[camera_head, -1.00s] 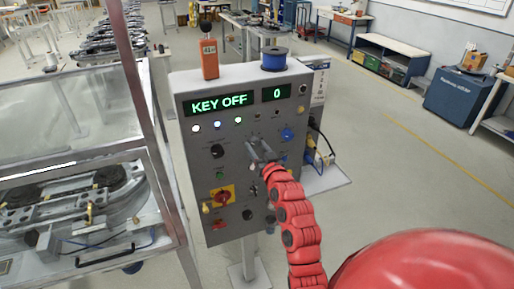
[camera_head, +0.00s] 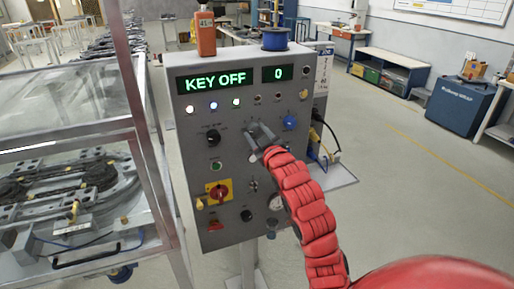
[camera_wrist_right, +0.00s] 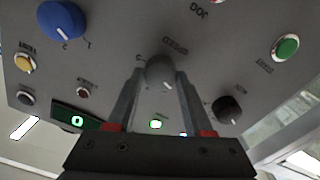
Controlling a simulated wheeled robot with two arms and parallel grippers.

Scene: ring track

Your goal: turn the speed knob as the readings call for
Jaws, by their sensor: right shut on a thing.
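The grey control panel (camera_head: 222,140) stands upright in front of me. Its wide display (camera_head: 215,79) reads KEY OFF in green, and the small display (camera_head: 278,73) reads 0. My right gripper (camera_head: 259,139) is at the middle of the panel. In the right wrist view, the grey speed knob (camera_wrist_right: 160,70) sits between the two fingers of my right gripper (camera_wrist_right: 160,79), which is shut on it. The SPEED label shows beside the knob, upside down. In the head view the gripper largely hides the knob. My left gripper is not in view.
A blue knob (camera_head: 290,122), a black knob (camera_head: 213,137) and a red switch on a yellow plate (camera_head: 218,192) surround the gripper. An orange bottle (camera_head: 206,34) and a blue spool (camera_head: 275,39) stand on top. A glazed enclosure (camera_head: 70,130) is at left.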

